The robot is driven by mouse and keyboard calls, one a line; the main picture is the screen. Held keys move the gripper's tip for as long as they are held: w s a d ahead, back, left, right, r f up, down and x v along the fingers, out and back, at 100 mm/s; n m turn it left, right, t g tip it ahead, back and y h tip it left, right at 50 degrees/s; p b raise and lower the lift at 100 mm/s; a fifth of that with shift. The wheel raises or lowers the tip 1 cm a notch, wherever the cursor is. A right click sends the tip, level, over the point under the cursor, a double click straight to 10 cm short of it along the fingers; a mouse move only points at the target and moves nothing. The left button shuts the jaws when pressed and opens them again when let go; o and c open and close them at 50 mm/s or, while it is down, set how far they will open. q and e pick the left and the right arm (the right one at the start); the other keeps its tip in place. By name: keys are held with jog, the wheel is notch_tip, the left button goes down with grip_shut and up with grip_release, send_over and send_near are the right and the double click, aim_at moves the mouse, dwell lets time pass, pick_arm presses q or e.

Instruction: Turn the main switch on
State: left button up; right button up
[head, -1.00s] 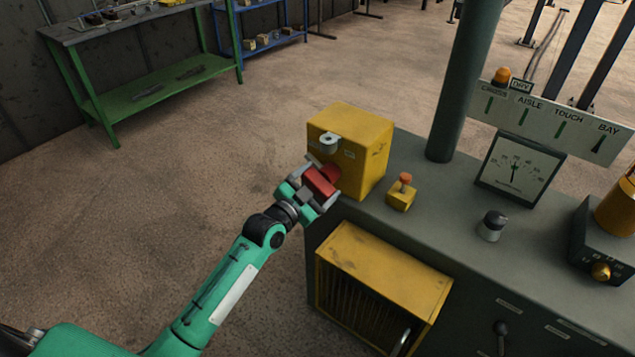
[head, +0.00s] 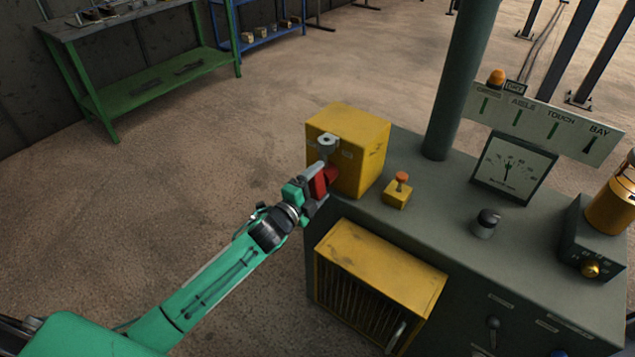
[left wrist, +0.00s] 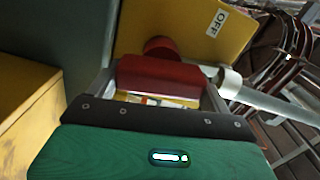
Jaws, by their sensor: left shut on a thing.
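The main switch is a yellow box (head: 362,150) on the left end of the grey cabinet, with a red handle (head: 320,183) on its near left face. My left gripper (head: 316,190) is shut on the red handle. In the left wrist view the red handle (left wrist: 160,82) lies across between my two fingers, with its round red hub against the yellow face (left wrist: 185,30). A white label (left wrist: 217,22) reading OFF shows beside the hub. My right gripper is out of view.
A grey ring fitting (head: 328,143) sits on the box just above the handle. A yellow grille box (head: 385,268) juts out below. An orange-topped button (head: 401,180), a dial gauge (head: 513,168) and a dark post (head: 463,80) stand to the right.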

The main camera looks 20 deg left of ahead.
pick_arm(q)
jog(key=shift+f+m, duration=0.1)
jog(key=shift+m, duration=0.8)
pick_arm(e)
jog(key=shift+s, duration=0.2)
pick_arm(q)
jog(key=o, duration=1.3)
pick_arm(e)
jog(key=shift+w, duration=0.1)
pick_arm(q)
jog(key=b+v, duration=0.1)
jog(key=v, duration=1.3)
jog(key=shift+b, duration=0.3)
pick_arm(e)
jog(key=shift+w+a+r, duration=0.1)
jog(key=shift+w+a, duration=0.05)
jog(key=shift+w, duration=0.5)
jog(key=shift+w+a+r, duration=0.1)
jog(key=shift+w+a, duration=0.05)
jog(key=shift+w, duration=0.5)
